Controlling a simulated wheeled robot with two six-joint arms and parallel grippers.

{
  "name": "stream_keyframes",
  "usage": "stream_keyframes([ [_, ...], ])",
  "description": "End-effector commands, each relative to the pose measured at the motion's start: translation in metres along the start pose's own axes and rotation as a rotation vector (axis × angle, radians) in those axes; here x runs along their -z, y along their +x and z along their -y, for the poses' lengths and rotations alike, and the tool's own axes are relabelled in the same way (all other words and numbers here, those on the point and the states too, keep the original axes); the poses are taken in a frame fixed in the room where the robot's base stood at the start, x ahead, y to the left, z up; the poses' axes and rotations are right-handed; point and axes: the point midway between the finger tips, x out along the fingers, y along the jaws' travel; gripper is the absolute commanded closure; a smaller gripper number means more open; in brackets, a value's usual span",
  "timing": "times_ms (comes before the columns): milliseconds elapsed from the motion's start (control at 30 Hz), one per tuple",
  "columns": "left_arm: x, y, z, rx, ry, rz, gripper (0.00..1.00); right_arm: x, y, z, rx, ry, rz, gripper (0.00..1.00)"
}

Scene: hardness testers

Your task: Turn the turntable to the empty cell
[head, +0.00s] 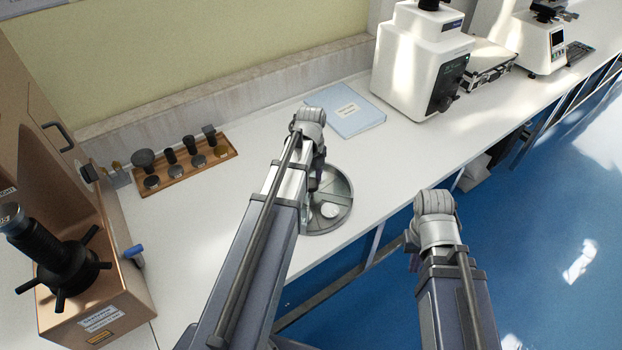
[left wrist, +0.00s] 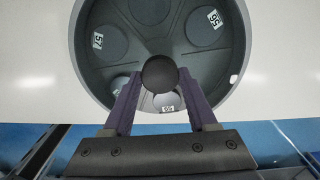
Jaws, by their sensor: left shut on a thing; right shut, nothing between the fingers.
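The round grey turntable (head: 343,188) lies on the white bench near its front edge, partly hidden by my left arm. It also fills the left wrist view (left wrist: 185,65), with round cells, small number labels and a dark round knob (left wrist: 160,74) at its centre. A pale disc (head: 330,210) shows in a cell near the front; in the left wrist view a shiny disc (left wrist: 166,100) lies between my fingers' line of sight. My left gripper (left wrist: 158,85) is shut on the knob. My right gripper (head: 412,240) is shut and empty, away from the turntable, beyond the bench edge.
A wooden rack (head: 185,172) with several dark indenters and discs stands at the left back. A blue folder (head: 345,111) lies behind the turntable. A white tester (head: 420,60) stands at right. A brown tester (head: 90,290) stands at left.

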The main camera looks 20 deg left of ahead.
Motion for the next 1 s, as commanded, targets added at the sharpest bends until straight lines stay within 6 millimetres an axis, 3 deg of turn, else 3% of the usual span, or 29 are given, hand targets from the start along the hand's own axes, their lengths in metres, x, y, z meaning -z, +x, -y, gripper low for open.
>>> stream_keyframes([
  [400,0.0001,0.0001,-0.0002,0.000,0.116,0.000,1.00,0.0000,0.0001,0.0000,0.000,0.000,0.000,1.00],
  [1000,0.0001,0.0001,-0.0002,0.000,0.142,0.000,1.00,0.0000,0.0001,0.0000,0.000,0.000,0.000,1.00],
])
